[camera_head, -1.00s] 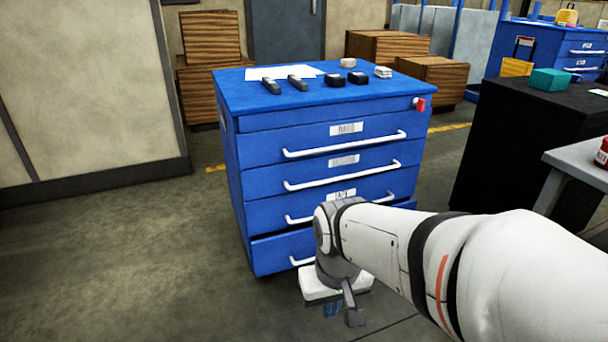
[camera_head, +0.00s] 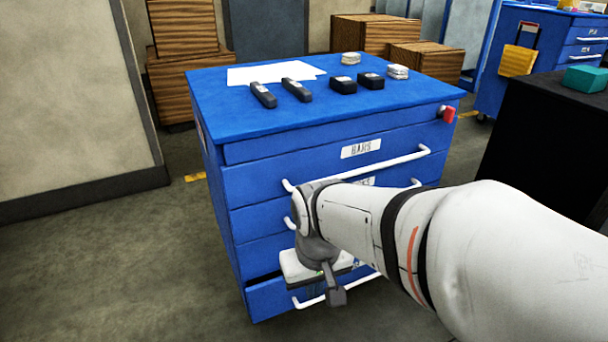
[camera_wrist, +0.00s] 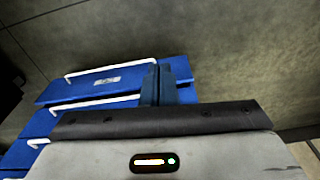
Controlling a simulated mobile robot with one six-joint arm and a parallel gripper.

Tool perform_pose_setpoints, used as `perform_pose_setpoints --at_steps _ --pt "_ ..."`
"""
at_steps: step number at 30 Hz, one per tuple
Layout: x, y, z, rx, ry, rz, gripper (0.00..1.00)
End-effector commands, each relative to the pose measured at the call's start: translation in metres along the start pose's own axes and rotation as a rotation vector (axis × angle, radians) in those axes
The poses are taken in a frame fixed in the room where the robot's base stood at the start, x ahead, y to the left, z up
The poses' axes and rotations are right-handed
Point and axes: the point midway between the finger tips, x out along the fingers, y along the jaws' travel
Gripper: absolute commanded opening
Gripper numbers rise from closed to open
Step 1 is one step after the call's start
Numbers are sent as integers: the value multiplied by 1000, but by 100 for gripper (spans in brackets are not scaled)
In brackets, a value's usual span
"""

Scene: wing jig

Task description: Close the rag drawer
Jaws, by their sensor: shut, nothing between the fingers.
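A blue drawer cabinet (camera_head: 235,215) stands in front of me, with white bar handles. The bottom drawer (camera_head: 268,300) juts out a little, with a dark gap above its front. The upper drawers look flush. The upper drawer's label (camera_head: 361,148) is blurred and may read RAGS; the bottom drawer's label is hidden by my arm. My gripper (camera_wrist: 165,85) is shut and empty.
Paper (camera_head: 270,74), black tools and small boxes lie on the cabinet top. A red piece (camera_head: 447,114) sits at its upper right corner. A black table (camera_head: 545,130) stands at right, wooden crates (camera_head: 190,80) behind. The floor (camera_head: 110,260) at left is clear.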

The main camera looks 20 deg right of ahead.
Motion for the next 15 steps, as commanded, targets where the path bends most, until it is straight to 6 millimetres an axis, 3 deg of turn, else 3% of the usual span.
perform_pose_setpoints --at_steps 9,15 --pt "1 0 -1 11 -8 -6 0" --pt "17 -1 -14 171 -122 -104 0"
